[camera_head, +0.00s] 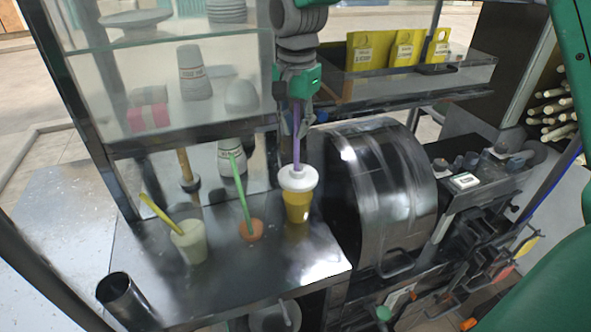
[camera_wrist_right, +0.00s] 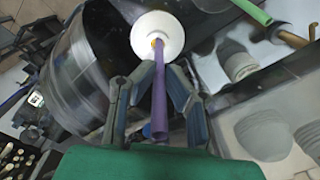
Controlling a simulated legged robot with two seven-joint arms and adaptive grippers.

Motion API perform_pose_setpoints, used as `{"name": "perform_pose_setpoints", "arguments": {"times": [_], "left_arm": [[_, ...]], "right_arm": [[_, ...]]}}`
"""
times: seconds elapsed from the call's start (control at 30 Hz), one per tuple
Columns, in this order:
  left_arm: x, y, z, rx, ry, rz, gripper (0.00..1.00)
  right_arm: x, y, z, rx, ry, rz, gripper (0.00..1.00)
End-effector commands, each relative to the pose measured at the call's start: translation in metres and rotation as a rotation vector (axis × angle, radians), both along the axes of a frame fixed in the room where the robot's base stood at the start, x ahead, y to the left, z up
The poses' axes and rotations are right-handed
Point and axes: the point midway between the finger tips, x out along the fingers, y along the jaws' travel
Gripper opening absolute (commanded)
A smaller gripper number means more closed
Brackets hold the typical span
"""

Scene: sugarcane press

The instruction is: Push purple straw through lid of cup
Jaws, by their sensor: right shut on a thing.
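A yellow cup (camera_head: 297,205) with a white lid (camera_head: 297,179) stands upright on the metal counter. The purple straw (camera_head: 297,132) stands nearly upright, its lower end at the middle of the lid. My right gripper (camera_head: 296,130) is above the cup and shut on the straw. In the right wrist view, the purple straw (camera_wrist_right: 160,95) runs between the fingers (camera_wrist_right: 158,92) to the centre of the white lid (camera_wrist_right: 158,36). I cannot tell how far its tip is inside the lid. My left gripper is not in view.
On the metal counter (camera_head: 290,262), a pale cup (camera_head: 190,243) with a yellow straw and an orange piece (camera_head: 251,230) with a green straw stand left of the yellow cup. A dark metal cup (camera_head: 124,297) is at the front left. The press drum (camera_head: 385,195) stands close on the right.

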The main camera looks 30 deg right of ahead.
Motion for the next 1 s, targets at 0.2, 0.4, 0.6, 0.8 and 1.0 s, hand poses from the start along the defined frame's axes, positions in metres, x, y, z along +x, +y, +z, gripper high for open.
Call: {"name": "perform_pose_setpoints", "arguments": {"times": [0.2, 0.4, 0.6, 0.8, 1.0], "left_arm": [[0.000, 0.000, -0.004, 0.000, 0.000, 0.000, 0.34], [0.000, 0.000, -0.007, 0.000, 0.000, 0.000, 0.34], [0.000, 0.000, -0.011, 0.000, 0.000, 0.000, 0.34], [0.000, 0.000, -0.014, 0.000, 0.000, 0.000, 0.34], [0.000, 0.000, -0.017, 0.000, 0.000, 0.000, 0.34]], "right_arm": [[0.000, 0.000, -0.012, 0.000, 0.001, 0.000, 0.00], [0.000, 0.000, -0.022, 0.000, 0.001, 0.000, 0.00], [0.000, 0.001, -0.032, -0.001, 0.002, 0.000, 0.00], [-0.001, 0.000, -0.042, 0.000, 0.001, -0.001, 0.00], [0.000, 0.000, -0.052, 0.000, 0.001, 0.000, 0.00]]}}
